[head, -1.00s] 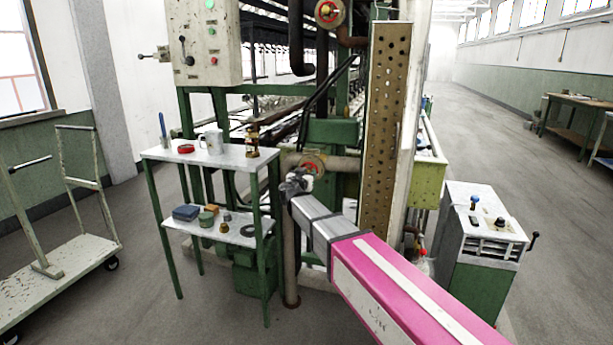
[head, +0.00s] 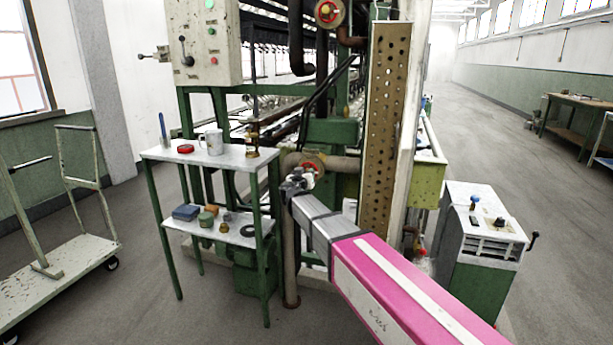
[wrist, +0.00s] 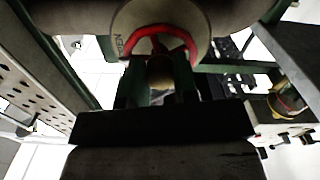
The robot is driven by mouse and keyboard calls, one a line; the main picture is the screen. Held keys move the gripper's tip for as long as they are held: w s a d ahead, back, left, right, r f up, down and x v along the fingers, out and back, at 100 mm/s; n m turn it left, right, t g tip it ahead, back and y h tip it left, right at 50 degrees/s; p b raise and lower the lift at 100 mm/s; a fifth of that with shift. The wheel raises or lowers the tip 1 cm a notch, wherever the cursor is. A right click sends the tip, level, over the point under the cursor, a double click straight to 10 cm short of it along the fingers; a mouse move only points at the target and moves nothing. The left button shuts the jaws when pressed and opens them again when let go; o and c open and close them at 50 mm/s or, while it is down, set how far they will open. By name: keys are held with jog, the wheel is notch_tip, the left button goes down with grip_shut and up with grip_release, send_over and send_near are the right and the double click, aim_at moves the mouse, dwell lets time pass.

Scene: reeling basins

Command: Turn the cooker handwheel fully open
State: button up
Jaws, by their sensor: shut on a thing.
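A red handwheel (head: 313,165) sits on a pale round valve body on the horizontal pipe, right of the shelf. My gripper (head: 297,181) is at its lower left front in the head view and hides part of it. The exact contact is hidden in shadow.
A green-legged shelf (head: 222,158) with a mug, bottle and small items stands close left of my gripper. A perforated upright panel (head: 385,130) stands close right. A green cabinet (head: 480,250) is further right, and a trolley (head: 60,255) is far left.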

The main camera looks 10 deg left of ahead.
jog(key=shift+n, duration=0.3)
jog(key=o, duration=0.9)
jog(key=shift+s, duration=0.1)
jog(key=s, duration=0.7)
jog(key=s+a, duration=0.1)
jog(key=s, duration=0.2)
jog(key=shift+s, duration=0.35)
jog(key=shift+d, duration=0.1)
